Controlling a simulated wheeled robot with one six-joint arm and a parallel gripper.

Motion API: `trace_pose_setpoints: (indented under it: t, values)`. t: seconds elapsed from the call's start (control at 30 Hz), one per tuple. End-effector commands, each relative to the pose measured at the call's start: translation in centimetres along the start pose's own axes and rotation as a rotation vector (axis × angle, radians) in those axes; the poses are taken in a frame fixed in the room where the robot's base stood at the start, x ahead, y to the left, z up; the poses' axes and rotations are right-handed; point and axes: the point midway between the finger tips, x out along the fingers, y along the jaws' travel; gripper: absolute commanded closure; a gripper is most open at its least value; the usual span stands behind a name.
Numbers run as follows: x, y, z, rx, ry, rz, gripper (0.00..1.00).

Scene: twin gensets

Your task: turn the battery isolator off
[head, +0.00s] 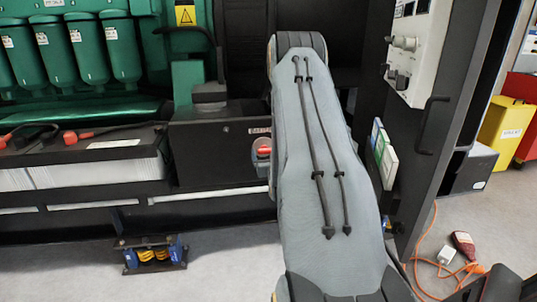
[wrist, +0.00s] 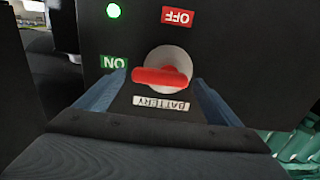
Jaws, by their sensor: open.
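The battery isolator (wrist: 172,57) is a round pale disc with a red handle (wrist: 160,77) on a dark panel in the wrist view. The handle lies nearly level, its left end towards the green ON label (wrist: 113,62). The red OFF label (wrist: 178,17) is above it; the labels appear upside down. My gripper (wrist: 158,86) is open, one blue finger on each side of the handle, with visible gaps. In the head view the isolator's red handle (head: 264,150) shows just left of my arm, which hides my gripper.
A green lamp (wrist: 113,11) is lit on the panel. Batteries (head: 85,172) with red terminal covers stand left of the isolator. An open cabinet door (head: 440,120) is close on my arm's right. An orange cable (head: 425,250) lies on the floor at right.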

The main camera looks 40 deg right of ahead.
Motion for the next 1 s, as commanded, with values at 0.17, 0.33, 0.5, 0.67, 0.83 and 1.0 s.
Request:
trace_pose_setpoints:
  t: [0.17, 0.33, 0.5, 0.67, 0.83, 1.0]
  values:
    - [0.16, -0.01, -0.02, 0.000, 0.000, 0.000, 0.12]
    - [0.14, -0.01, -0.03, 0.000, 0.000, 0.000, 0.26]
    - [0.13, -0.03, -0.03, 0.000, 0.000, 0.000, 0.54]
    - [0.08, -0.18, 0.00, 0.006, 0.000, -0.002, 0.54]
    - [0.11, -0.14, 0.04, 0.046, -0.001, -0.003, 0.54]
    - [0.11, -0.10, 0.14, 0.138, -0.001, -0.003, 0.54]
